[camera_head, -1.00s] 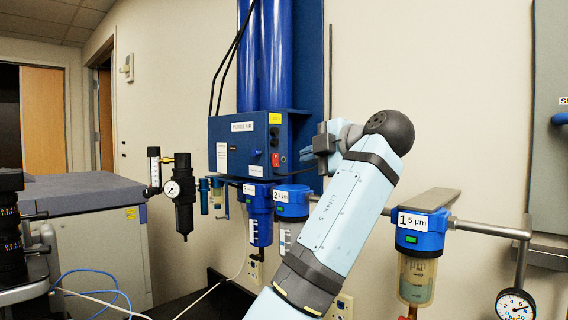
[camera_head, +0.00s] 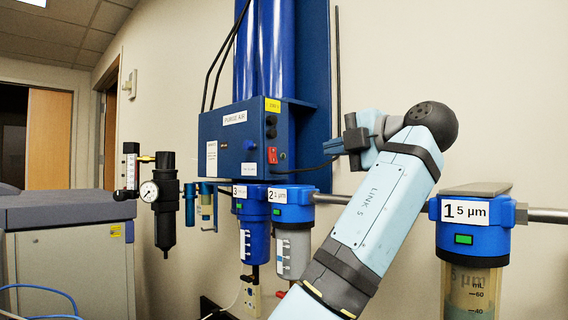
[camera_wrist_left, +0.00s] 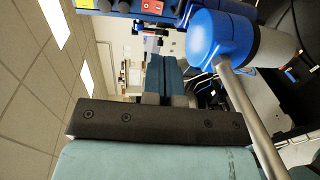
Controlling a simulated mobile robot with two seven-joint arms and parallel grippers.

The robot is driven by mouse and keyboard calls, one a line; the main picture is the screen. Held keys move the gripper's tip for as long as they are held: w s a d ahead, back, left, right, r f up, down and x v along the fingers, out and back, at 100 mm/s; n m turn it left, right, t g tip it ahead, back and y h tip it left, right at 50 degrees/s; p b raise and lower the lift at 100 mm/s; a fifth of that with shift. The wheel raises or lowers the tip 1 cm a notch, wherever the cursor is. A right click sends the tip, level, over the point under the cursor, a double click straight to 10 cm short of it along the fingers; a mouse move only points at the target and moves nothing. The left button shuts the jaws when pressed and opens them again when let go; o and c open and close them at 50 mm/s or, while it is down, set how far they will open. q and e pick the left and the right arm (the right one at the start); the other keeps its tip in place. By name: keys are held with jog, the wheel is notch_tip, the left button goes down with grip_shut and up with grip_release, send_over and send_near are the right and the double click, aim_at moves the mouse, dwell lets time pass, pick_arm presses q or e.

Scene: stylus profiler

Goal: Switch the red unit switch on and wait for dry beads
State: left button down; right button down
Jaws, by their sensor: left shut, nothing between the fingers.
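The red unit switch (camera_head: 273,155) sits on the right side of the blue PURGE AIR box (camera_head: 230,140) under the twin blue columns; whether it is on or off I cannot tell. My left gripper (camera_head: 332,146) is shut and empty, to the right of the switch and apart from it. In the left wrist view its teal fingers (camera_wrist_left: 165,75) lie together, with nothing between them. No beads can be made out. My right gripper is not in view.
Filter units marked 3 (camera_head: 252,222), 2 (camera_head: 292,228) and 1 (camera_head: 475,235) hang along a grey pipe. A black regulator with a gauge (camera_head: 150,191) hangs left of the box. Black hoses (camera_head: 222,65) run up beside the columns.

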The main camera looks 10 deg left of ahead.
aim_at(274, 161)
pick_arm(q)
jog(key=p+x, duration=0.3)
jog(key=x, duration=0.9)
jog(key=shift+w+a+r, duration=0.1)
jog(key=shift+w+a, duration=0.1)
jog(key=shift+a, duration=0.2)
jog(key=shift+w+a+f, duration=0.2)
jog(key=shift+w+a, duration=0.1)
jog(key=shift+a, duration=0.15)
